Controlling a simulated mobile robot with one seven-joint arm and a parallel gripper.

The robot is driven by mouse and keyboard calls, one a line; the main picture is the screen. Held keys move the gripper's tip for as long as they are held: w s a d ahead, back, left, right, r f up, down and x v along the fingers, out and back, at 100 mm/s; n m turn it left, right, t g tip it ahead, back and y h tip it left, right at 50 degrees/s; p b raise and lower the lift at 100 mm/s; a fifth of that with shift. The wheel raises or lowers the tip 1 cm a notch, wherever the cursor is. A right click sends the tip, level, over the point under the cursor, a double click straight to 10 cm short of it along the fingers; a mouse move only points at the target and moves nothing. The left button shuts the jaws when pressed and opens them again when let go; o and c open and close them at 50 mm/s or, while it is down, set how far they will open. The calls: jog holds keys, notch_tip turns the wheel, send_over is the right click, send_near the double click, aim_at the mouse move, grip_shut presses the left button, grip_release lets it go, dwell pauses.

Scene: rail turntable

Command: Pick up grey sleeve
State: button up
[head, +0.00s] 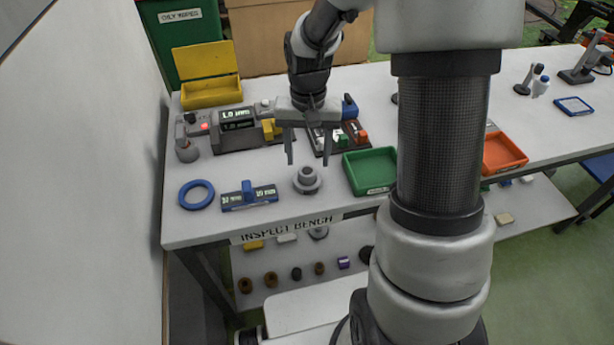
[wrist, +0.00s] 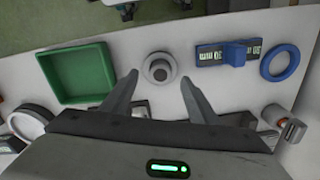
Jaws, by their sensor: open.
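A grey sleeve (head: 307,179), a flanged round part with a narrower raised collar, stands upright near the front edge of the white bench. It also shows in the wrist view (wrist: 159,68), upper middle, seen from above. My gripper (head: 308,160) is open and empty. Its fingers point down above the bench, a little behind the sleeve in the head view. In the wrist view my gripper's fingertips (wrist: 158,80) lie on either side of the sleeve's near edge, apart from it. Nothing hides the sleeve.
A green tray (head: 348,172) stands right of the sleeve. A blue gauge block (head: 249,197) and blue ring (head: 184,194) lie to the left. A grey measuring device (head: 238,138) and yellow box (head: 211,94) stand behind. An orange tray (head: 503,168) is farther right.

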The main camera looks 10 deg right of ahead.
aim_at(307, 172)
jog(key=shift+w+f, duration=0.15)
jog(key=shift+f, duration=1.25)
jog(key=shift+w+f, duration=0.1)
jog(key=shift+f, duration=1.25)
jog(key=shift+c, duration=0.5)
